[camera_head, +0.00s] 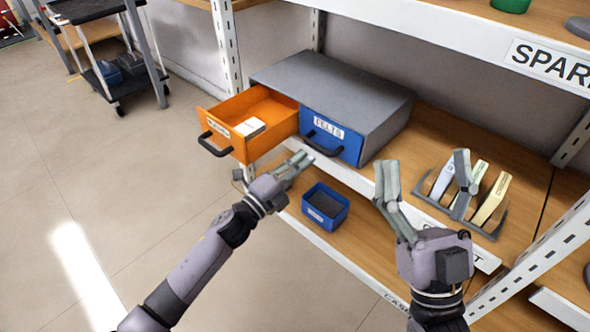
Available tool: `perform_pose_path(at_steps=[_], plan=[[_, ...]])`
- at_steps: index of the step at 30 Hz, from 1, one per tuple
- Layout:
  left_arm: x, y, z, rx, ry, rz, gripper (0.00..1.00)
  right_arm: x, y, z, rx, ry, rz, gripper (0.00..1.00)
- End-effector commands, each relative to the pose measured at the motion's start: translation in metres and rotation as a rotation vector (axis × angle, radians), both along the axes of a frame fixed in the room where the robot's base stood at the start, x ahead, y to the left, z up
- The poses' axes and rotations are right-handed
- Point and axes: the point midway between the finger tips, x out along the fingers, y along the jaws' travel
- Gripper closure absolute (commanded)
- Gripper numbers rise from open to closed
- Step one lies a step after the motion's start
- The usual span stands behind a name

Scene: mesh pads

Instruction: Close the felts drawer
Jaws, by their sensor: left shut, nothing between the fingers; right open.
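A grey two-drawer cabinet (345,85) stands on the wooden shelf. Its right drawer is the blue felts drawer (322,136), with a "FELTS" label and a dark handle; its front looks flush with the cabinet, or nearly so. The orange left drawer (232,126) is pulled far out, with white blocks (249,127) inside; its label is too small to read. My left gripper (303,158) is shut and empty, in front of and below the cabinet, near the blue drawer's lower left; contact is unclear. My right gripper (424,168) is open and empty, right of the cabinet.
A grey rack (486,229) with several upright pads stands behind my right gripper. A small blue bin (325,206) sits on the lower shelf. A white upright post (227,50) and shelf beams frame the bay. The floor at left is clear; a cart (115,70) stands farther back.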

Motion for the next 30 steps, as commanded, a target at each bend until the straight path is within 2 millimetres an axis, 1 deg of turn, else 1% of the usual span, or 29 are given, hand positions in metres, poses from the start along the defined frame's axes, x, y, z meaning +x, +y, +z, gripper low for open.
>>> perform_pose_path(at_steps=[1,2,9,15,20,26,28,29,30], plan=[[0.0,0.005,-0.004,0.003,0.002,0.001,1.0,-0.003,0.0,0.001,0.006,-0.018,0.001,0.22],[-0.007,0.009,-0.004,0.002,0.005,0.001,1.0,0.003,0.0,-0.001,-0.006,0.019,-0.001,0.22],[-0.045,0.038,-0.013,0.002,0.007,-0.001,1.0,0.029,0.003,-0.03,-0.067,0.228,-0.013,0.22],[-0.068,0.058,-0.019,0.002,0.005,-0.001,1.0,0.04,0.003,-0.049,-0.101,0.344,-0.02,0.22],[-0.076,0.064,-0.021,0.002,0.002,-0.001,1.0,0.044,0.003,-0.056,-0.112,0.381,-0.022,0.22],[-0.079,0.064,-0.019,-0.013,0.007,-0.002,1.0,0.044,0.003,-0.058,-0.114,0.389,-0.023,0.22],[-0.083,0.062,-0.01,-0.071,0.026,0.002,1.0,0.044,0.003,-0.058,-0.114,0.389,-0.023,0.22],[-0.087,0.06,-0.003,-0.114,0.039,0.002,1.0,0.044,0.003,-0.058,-0.114,0.389,-0.023,0.22],[-0.092,0.058,0.008,-0.188,0.066,0.005,1.0,0.044,0.003,-0.058,-0.114,0.389,-0.023,0.22]])
